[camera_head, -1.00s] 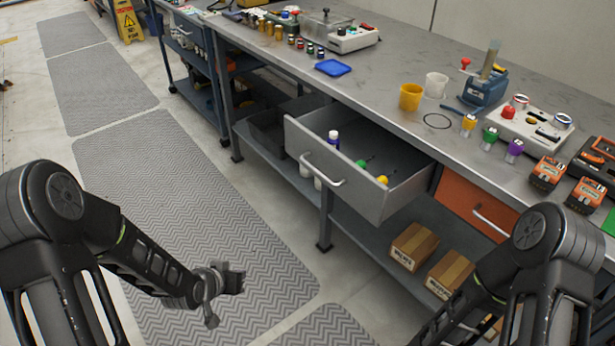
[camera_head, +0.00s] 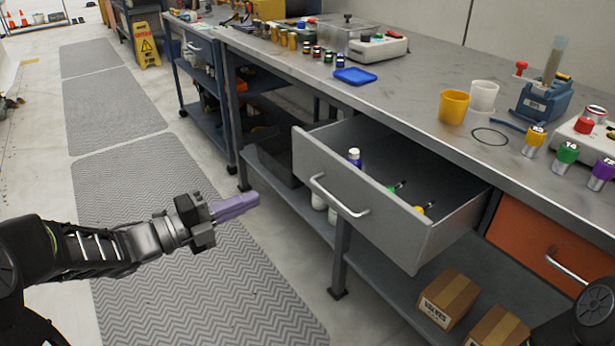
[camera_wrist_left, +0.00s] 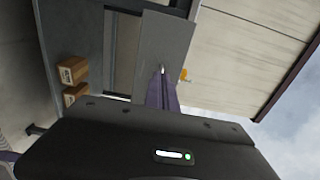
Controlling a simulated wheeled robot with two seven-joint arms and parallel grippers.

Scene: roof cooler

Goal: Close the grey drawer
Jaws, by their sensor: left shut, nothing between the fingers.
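The grey drawer (camera_head: 375,215) is pulled well out from under the workbench in the head view. Its front carries a silver bar handle (camera_head: 338,197). Inside it lie a white bottle with a purple cap (camera_head: 354,157) and screwdrivers with green and yellow ends (camera_head: 420,208). My left gripper (camera_head: 235,206) is shut and empty, with purple fingers, to the left of the drawer front and apart from it. In the left wrist view its fingers (camera_wrist_left: 161,90) point towards a grey panel. Only a dark piece of my right arm shows at the lower right; its gripper is out of view.
An orange drawer (camera_head: 540,245) is shut to the right. Cardboard boxes (camera_head: 449,298) sit on the lower shelf. The bench top (camera_head: 420,85) holds cups, tools and a blue tray (camera_head: 355,76). The matted floor (camera_head: 190,290) left of the bench is free.

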